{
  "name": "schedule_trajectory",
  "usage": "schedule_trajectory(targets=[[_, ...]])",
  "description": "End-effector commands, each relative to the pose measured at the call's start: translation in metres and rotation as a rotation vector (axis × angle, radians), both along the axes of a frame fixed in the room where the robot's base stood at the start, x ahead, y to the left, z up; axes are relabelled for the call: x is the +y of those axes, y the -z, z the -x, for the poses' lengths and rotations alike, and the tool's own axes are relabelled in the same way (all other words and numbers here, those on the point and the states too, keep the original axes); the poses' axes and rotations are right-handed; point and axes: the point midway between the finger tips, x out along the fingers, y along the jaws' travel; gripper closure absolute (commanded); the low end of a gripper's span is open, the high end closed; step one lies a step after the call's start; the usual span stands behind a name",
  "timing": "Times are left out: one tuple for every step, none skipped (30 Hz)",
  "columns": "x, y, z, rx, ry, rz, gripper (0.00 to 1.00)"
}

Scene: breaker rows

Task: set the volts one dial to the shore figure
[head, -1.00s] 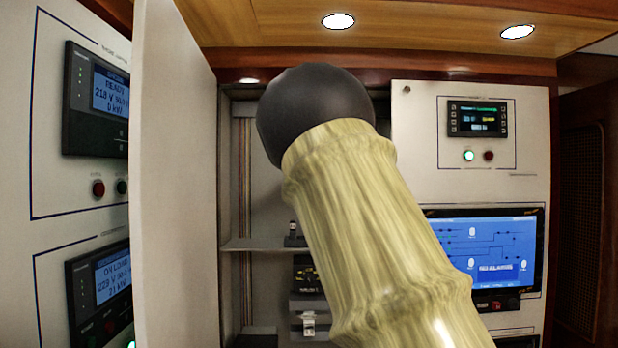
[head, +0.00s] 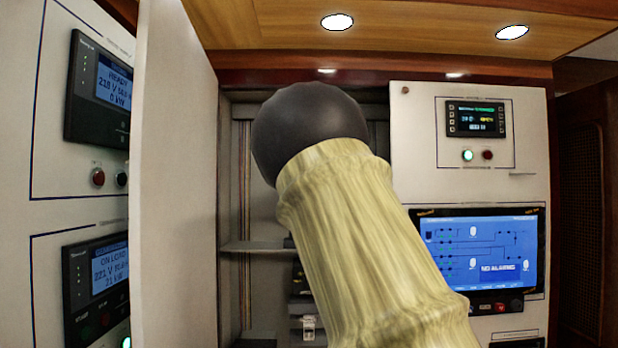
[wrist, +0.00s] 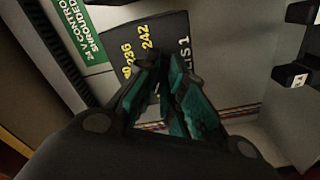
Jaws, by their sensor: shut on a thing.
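The volts one dial plate (wrist: 178,28) is black with yellow figures. In the wrist view I can read 236, 242 and part of a label ending in "TS 1". My gripper (wrist: 165,68) has its teal-padded fingers closed together over the plate, shut on the dial's knob, which the fingertips mostly hide. I cannot tell which figure the knob points to. In the head view my arm hides the gripper and the dial. A small meter (head: 475,119) at the upper right has figures too small to read surely; I cannot tell which display gives the shore figure.
A white door (head: 175,180) stands open left of the cabinet recess. Two meters, READY (head: 100,92) and ON LOAD (head: 97,287), are on the left panel. A blue screen (head: 476,250) is at right. A green sign (wrist: 80,30) and dark blocks (wrist: 290,76) flank the dial plate.

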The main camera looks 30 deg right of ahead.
Motion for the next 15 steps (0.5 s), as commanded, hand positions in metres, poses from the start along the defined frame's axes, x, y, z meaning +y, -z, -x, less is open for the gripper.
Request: schedule_trajectory(targets=[[0.0003, 0.0015, -0.0003, 0.021, -0.001, 0.033, 1.00], [0.0003, 0.0014, -0.0004, 0.035, -0.001, 0.056, 1.00], [0.0003, 0.0014, -0.0004, 0.051, 0.000, 0.081, 1.00], [0.0004, 0.0014, -0.0005, 0.063, -0.001, 0.102, 1.00], [0.0004, 0.0014, -0.0005, 0.075, -0.001, 0.121, 1.00], [0.0005, 0.0013, -0.0005, 0.089, -0.001, 0.143, 1.00], [0.0004, 0.0013, -0.0005, 0.100, -0.001, 0.161, 1.00], [0.0004, 0.0013, -0.0005, 0.109, -0.001, 0.176, 1.00], [0.0004, 0.0012, -0.0005, 0.120, -0.001, 0.195, 1.00], [0.0004, 0.0012, -0.0005, 0.129, -0.001, 0.209, 1.00], [0.0003, 0.0011, -0.0004, 0.138, -0.001, 0.223, 1.00], [0.0003, 0.0011, -0.0004, 0.147, -0.001, 0.237, 1.00], [0.0005, 0.0010, -0.0004, 0.153, -0.001, 0.248, 1.00], [0.0005, 0.0010, -0.0004, 0.159, -0.001, 0.257, 1.00], [0.0005, 0.0010, -0.0004, 0.167, -0.001, 0.270, 1.00]])
